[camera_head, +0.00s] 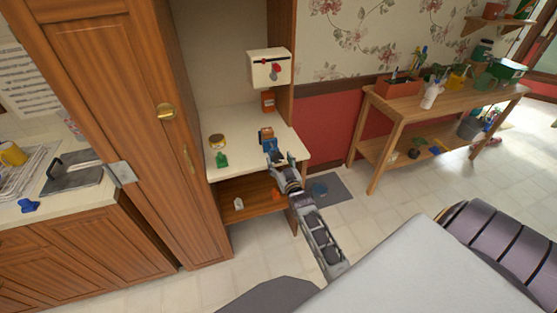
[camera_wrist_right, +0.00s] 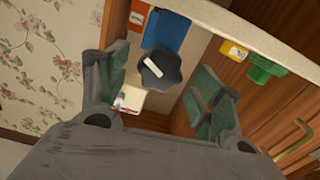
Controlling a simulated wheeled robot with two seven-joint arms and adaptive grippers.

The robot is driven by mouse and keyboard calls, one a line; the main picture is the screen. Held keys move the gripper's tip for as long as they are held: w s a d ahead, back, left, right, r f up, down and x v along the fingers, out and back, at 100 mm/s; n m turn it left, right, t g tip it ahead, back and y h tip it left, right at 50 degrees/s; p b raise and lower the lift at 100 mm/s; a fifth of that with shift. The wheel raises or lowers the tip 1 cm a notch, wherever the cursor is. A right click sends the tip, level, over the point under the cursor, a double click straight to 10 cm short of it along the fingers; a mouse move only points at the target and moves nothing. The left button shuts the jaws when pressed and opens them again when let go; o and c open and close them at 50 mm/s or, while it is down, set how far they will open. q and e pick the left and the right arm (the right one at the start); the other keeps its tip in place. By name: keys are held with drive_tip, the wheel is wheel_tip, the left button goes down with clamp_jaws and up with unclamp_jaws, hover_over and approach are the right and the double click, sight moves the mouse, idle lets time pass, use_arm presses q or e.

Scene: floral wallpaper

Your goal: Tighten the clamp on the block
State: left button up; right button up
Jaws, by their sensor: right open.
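The clamp (camera_head: 268,143) is blue and stands near the front edge of the cabinet's cream counter. A small orange-brown part, possibly the block, shows at its top in the head view. In the right wrist view the clamp's blue body (camera_wrist_right: 167,31) is partly hidden behind its dark lobed knob (camera_wrist_right: 154,75), which has a white mark. My right gripper (camera_head: 280,157) is at the counter's front edge, close to the clamp. Its fingers are open on either side of the knob in the wrist view (camera_wrist_right: 160,85); I see no clear contact. My left gripper is not in view.
An orange box (camera_head: 267,101) stands behind, below a white wall box (camera_head: 262,70). A tall wooden cabinet door (camera_head: 120,100) bounds the left side.

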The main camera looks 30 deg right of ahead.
drive_tip(key=v, duration=0.9)
drive_tip(key=shift+s, duration=0.25)
drive_tip(key=shift+f, duration=0.15)
idle(0.4)
wheel_tip(320, 180, down, 5)
drive_tip(key=s+b, duration=0.1)
drive_tip(key=b, duration=0.4)
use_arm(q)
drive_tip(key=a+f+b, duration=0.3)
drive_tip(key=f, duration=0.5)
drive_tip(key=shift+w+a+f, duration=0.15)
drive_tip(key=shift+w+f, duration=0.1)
use_arm(e)
drive_tip(key=shift+a+r, duration=0.15)
drive_tip(key=shift+r, duration=2.3)
